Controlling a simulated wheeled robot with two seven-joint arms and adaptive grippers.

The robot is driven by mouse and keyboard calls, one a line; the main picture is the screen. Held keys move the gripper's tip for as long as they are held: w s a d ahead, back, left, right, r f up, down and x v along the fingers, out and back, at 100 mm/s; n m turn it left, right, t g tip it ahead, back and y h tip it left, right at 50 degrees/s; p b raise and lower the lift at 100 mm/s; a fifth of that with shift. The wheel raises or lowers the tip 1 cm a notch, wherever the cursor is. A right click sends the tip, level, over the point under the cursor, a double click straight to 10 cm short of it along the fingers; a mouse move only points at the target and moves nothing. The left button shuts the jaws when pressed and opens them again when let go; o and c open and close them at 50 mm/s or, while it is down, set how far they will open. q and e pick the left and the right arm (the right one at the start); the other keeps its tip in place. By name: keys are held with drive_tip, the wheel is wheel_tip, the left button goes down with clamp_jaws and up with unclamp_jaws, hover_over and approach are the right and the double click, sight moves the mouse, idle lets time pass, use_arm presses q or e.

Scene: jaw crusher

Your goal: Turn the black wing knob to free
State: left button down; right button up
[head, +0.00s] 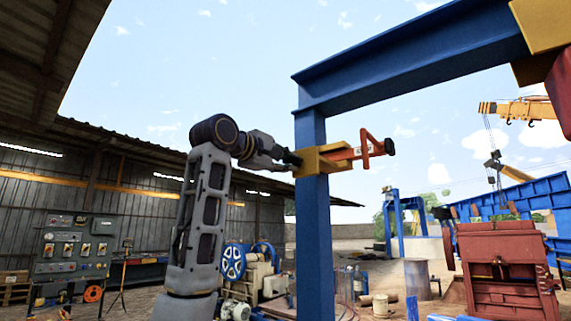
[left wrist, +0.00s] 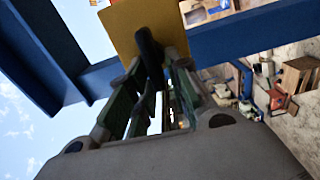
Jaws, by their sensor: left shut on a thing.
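The black wing knob (left wrist: 148,46) is on the yellow plate (left wrist: 140,28) in the left wrist view, its lower end between my fingers. My left gripper (left wrist: 155,85) is shut on the knob; its green and dark fingers lie on both sides of it. In the head view my left gripper (head: 287,158) reaches from the left to the yellow bracket (head: 311,162) on the blue post (head: 313,235). The knob is hard to tell from the dark fingertips there. An orange lever (head: 365,149) sticks out to the right of the bracket. My right gripper is not in view.
A blue beam (head: 410,68) runs from the post top to the upper right. A red machine (head: 502,265) stands at the lower right. A control panel (head: 73,248) stands at the lower left. Open air surrounds my left forearm.

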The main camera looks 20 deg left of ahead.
use_arm(q)
drive_tip(key=shift+f+n, duration=0.15)
drive_tip(key=shift+n, duration=0.15)
drive_tip(key=c, duration=1.5)
unclamp_jaws()
drive_tip(key=shift+s, duration=0.15)
drive_tip(key=shift+v, duration=5.9)
drive_tip(key=shift+a, duration=0.1)
